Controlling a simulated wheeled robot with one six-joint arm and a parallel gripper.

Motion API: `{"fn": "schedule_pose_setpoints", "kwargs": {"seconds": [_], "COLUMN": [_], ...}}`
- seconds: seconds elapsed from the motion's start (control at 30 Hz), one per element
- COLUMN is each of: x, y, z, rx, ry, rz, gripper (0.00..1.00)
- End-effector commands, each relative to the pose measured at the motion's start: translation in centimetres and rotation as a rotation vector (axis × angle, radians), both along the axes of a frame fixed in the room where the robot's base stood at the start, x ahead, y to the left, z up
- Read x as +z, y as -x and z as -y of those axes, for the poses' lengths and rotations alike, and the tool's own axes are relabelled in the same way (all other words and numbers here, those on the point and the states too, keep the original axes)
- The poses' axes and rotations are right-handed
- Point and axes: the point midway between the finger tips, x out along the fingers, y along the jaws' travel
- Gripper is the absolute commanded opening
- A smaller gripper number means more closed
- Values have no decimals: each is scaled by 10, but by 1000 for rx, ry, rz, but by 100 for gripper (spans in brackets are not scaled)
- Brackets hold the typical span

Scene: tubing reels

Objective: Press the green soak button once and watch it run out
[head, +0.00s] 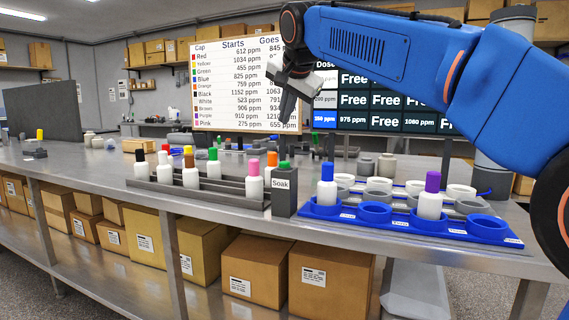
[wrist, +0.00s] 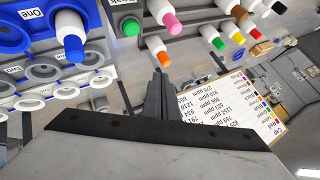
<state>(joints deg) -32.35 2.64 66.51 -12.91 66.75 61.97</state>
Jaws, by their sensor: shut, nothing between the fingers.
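The soak button (head: 284,165) is a green cap on top of a dark grey box labelled Soak (head: 284,198), at the right end of the bottle rack. In the wrist view the green button (wrist: 131,27) shows at the upper middle, apart from the fingers. My gripper (head: 285,120) points down above the button in the head view, with a clear gap between them. In the wrist view my gripper (wrist: 160,78) has its fingers together, with nothing between them. I cannot see whether the button is lit or pressed.
A grey rack (head: 228,197) of bottles with coloured caps stands left of the box. A blue tray (head: 340,212) with round holders carries bottles with blue (head: 327,187) and purple caps (head: 431,195) to its right. A white chart (head: 235,80) and a dark screen (head: 400,119) stand behind.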

Motion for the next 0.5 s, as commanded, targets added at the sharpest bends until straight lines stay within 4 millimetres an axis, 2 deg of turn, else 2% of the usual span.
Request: {"fn": "schedule_pose_setpoints", "kwargs": {"seconds": [0.23, 0.5], "x": [-6, -34], "y": [0, 1], "z": [0, 0], "rx": [0, 1], "ry": [1, 0], "rz": [0, -1], "gripper": [0, 0]}}
